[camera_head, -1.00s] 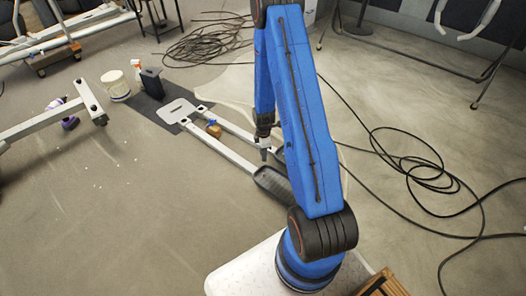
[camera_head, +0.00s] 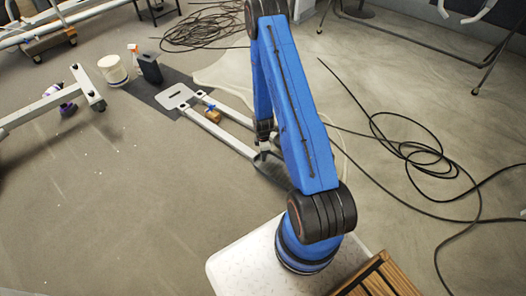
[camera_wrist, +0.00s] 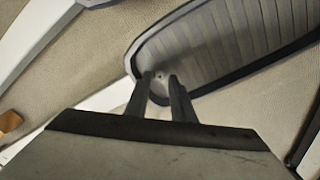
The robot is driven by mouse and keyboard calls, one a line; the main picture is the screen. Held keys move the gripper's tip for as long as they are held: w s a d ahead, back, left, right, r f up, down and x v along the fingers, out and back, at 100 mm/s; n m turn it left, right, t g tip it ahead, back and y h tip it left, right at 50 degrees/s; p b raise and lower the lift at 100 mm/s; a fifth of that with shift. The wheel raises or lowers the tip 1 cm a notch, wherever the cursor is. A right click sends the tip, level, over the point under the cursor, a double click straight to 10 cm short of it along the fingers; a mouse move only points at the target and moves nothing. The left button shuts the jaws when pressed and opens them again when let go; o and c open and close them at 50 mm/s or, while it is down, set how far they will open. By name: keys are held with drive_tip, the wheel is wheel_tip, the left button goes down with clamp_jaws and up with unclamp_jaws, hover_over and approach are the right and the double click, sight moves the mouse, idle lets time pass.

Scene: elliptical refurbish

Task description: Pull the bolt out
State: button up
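The white two-rail elliptical part (camera_head: 228,140) lies on the floor, with a dark ribbed foot pedal (camera_head: 272,166) at its near end. In the wrist view the pedal (camera_wrist: 225,45) spreads behind the fingertips. My gripper (camera_head: 263,149) is low over the pedal, partly hidden by my blue arm. In the wrist view my gripper's fingers (camera_wrist: 160,77) stand a little apart. A small light round spot with a dark centre (camera_wrist: 160,75) shows between the tips. It may be the bolt, but I cannot tell for sure. I see no clear contact with it.
An orange-brown block (camera_head: 213,114) sits between the rails. A white bucket (camera_head: 112,70) and a dark container (camera_head: 149,68) stand farther back on the left. Loose black cables (camera_head: 415,155) lie on the floor at right. The floor at lower left is clear.

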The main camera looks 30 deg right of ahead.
drive_tip(key=shift+f, duration=0.6)
drive_tip(key=shift+c, duration=0.6)
clamp_jaws()
drive_tip(key=shift+r, duration=1.6)
drive_tip(key=shift+r, duration=1.9)
